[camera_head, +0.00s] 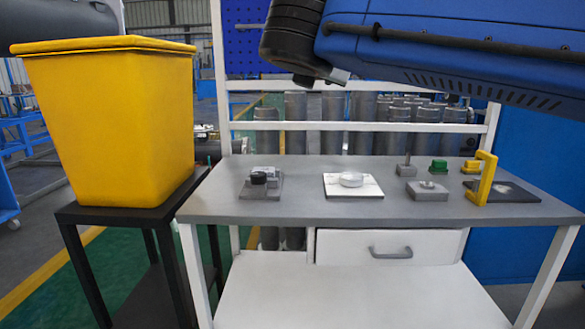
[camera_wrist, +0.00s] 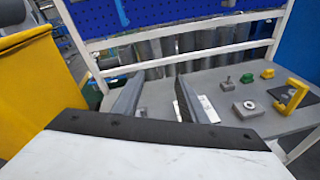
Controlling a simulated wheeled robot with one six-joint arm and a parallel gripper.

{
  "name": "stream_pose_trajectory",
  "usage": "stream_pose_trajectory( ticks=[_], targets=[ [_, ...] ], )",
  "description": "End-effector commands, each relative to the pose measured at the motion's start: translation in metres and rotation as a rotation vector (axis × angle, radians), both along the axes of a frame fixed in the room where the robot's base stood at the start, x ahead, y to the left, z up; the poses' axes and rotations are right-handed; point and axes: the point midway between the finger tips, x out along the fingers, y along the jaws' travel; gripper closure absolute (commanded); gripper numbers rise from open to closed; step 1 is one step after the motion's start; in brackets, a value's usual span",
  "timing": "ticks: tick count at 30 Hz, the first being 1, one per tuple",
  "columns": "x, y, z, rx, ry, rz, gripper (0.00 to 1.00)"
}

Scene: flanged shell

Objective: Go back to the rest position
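My gripper (camera_wrist: 161,88) shows in the wrist view with its two grey fingers spread apart and nothing between them. It is above the grey workbench (camera_head: 300,208), clear of the parts on it. In the head view my blue arm crosses the top right, and its dark end hangs over the back of the bench. A round silvery part (camera_head: 351,179) sits on a white plate (camera_head: 340,191) at the middle of the bench. The fingers do not show clearly in the head view.
A yellow bin (camera_head: 115,125) stands on a black stand at left. A grey plate with a black piece (camera_head: 259,178), a grey block (camera_head: 428,190), a green block (camera_head: 439,165) and an upright yellow frame (camera_head: 485,178) are on the bench. A white rail (camera_head: 370,126) runs behind.

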Motion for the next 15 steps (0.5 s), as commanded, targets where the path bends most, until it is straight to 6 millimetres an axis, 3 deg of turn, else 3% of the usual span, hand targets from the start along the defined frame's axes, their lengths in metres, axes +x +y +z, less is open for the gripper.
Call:
stream_pose_trajectory(
  ticks=[8,15],
  targets=[
    [-0.010,-0.094,-0.094,0.380,0.152,-0.215,0.61],
    [-0.048,-0.169,-0.189,0.791,0.252,-0.495,0.61]
  ],
)
